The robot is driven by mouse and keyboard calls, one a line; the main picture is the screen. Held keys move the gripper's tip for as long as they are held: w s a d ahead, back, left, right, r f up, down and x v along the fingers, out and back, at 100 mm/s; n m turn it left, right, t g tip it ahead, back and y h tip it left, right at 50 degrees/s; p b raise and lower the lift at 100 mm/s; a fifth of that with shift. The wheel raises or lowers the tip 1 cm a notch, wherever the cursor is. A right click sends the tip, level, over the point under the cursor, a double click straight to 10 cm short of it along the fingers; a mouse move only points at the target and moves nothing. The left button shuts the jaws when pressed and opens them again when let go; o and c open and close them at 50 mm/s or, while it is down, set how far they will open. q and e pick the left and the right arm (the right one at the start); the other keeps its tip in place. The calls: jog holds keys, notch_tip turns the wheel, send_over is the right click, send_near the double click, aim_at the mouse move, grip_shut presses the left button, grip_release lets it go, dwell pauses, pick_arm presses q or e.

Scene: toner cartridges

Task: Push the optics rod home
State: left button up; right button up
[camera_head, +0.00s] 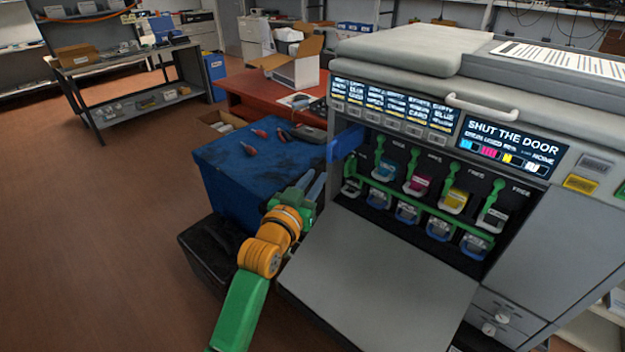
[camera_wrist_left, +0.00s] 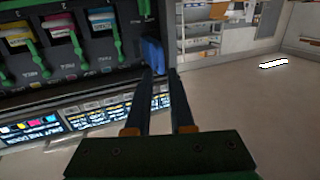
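A blue bar (camera_head: 345,143) sticks out at the left end of the printer's open bay; I take it for the optics rod. In the left wrist view the blue bar (camera_wrist_left: 152,53) shows just beyond my fingertips. My left gripper (camera_head: 312,178) is below and left of the bar, beside the printer's front. Its two fingers stand apart in the left wrist view (camera_wrist_left: 159,74), with floor and printer visible between them and nothing held. I cannot tell whether a fingertip touches the bar. My right gripper is in neither view.
The grey front door (camera_head: 380,275) is folded down below the bay. Several coloured toner cartridges (camera_head: 418,183) with green levers sit inside. The display (camera_head: 508,146) reads "SHUT THE DOOR". A blue-covered table (camera_head: 235,175) with screwdrivers stands left of my gripper.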

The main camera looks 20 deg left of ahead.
aim_at(329, 155)
pick_arm(q)
jog(key=w+b, duration=0.3)
jog(key=w, duration=0.1)
jog(key=w+b, duration=0.3)
jog(key=w, duration=0.2)
jog(key=shift+d+r, duration=0.1)
jog(key=shift+d, duration=0.1)
jog(key=shift+w+r, duration=0.25)
jog(key=shift+w, duration=0.05)
jog(key=shift+c, duration=0.3)
grip_shut()
dwell(0.6)
